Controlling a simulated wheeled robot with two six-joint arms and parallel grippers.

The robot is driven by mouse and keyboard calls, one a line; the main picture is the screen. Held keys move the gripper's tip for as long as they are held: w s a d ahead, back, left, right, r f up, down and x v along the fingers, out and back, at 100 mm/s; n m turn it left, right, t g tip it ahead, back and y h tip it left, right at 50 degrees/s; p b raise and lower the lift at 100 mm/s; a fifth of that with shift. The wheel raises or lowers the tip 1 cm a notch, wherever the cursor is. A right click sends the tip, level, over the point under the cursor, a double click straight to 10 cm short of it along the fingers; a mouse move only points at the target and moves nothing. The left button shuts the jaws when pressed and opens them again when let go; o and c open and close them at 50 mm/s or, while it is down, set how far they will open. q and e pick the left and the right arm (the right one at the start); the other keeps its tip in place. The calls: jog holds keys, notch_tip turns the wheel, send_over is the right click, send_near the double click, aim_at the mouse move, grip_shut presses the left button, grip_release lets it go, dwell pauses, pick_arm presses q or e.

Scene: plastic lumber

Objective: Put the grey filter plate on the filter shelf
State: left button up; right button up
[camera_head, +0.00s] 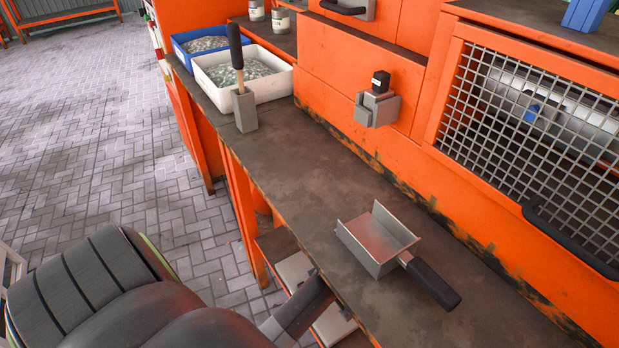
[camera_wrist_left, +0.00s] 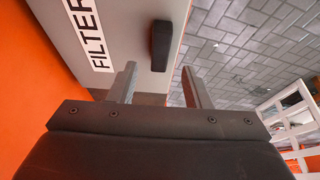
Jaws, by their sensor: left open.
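In the left wrist view, a grey panel (camera_wrist_left: 120,25) carries a white label reading FILTER and a black bar-shaped handle (camera_wrist_left: 160,45). I cannot tell whether this panel is the filter plate or part of the shelf. My left gripper (camera_wrist_left: 159,76) is open, its two fingers apart and nothing held between them. The handle appears ahead of the gap between the fingertips. In the head view, my left arm reaches down beside the bench, and the gripper is hidden. Pale grey flat pieces (camera_head: 294,270) show on a lower level under the bench. My right gripper is not in view.
The bench top (camera_head: 290,165) holds a metal scoop (camera_head: 378,237) with a black handle, a grey block (camera_head: 244,110) with a handled tool, and a white tray (camera_head: 282,88) of flakes. A mesh-fronted orange cabinet (camera_head: 440,125) stands right. Paved floor (camera_head: 90,130) is open left.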

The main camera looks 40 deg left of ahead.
pick_arm(q)
jog(key=v, duration=0.6)
jog(key=shift+p, duration=0.45)
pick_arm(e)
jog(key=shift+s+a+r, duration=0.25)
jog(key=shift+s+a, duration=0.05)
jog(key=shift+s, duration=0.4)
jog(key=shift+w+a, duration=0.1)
